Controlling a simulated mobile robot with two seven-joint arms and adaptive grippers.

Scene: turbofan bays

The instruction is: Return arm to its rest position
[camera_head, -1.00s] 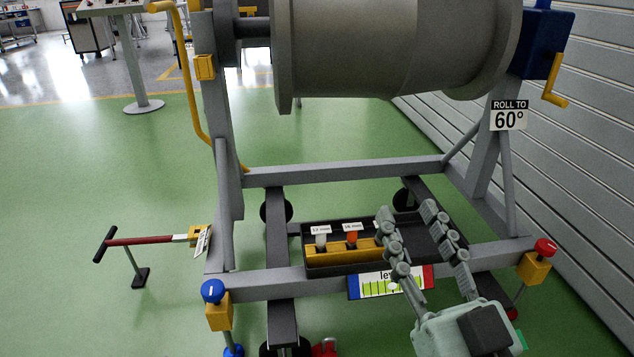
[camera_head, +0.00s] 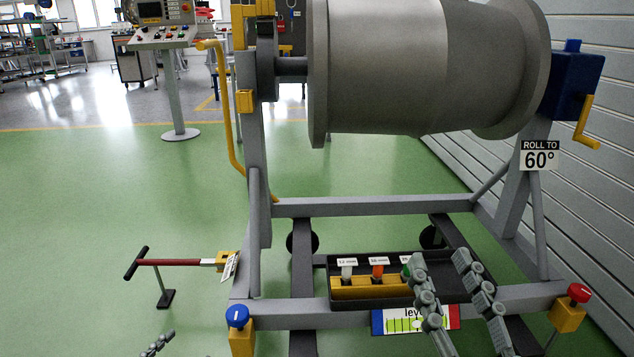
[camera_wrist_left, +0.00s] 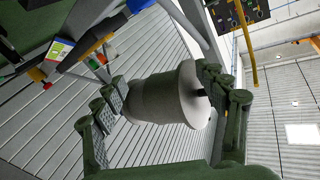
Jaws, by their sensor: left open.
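My right gripper (camera_head: 440,264) is at the lower right in the head view, its two segmented fingers apart with nothing between them. It is in front of the black tray (camera_head: 383,258) on the stand's lower frame. My left gripper shows only as a grey fingertip (camera_head: 158,343) at the bottom left edge of the head view. In the left wrist view, the left gripper (camera_wrist_left: 163,92) has its green-grey fingers spread wide and empty. The grey engine drum (camera_wrist_left: 160,100) shows in the background between them.
The engine drum (camera_head: 430,70) hangs in the grey stand (camera_head: 370,206). The tray's yellow block (camera_head: 357,289) holds several tools. A red-handled bar (camera_head: 175,262) is left of the stand. A grey slatted wall (camera_head: 590,235) borders the right. Green floor (camera_head: 100,210) is clear at left.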

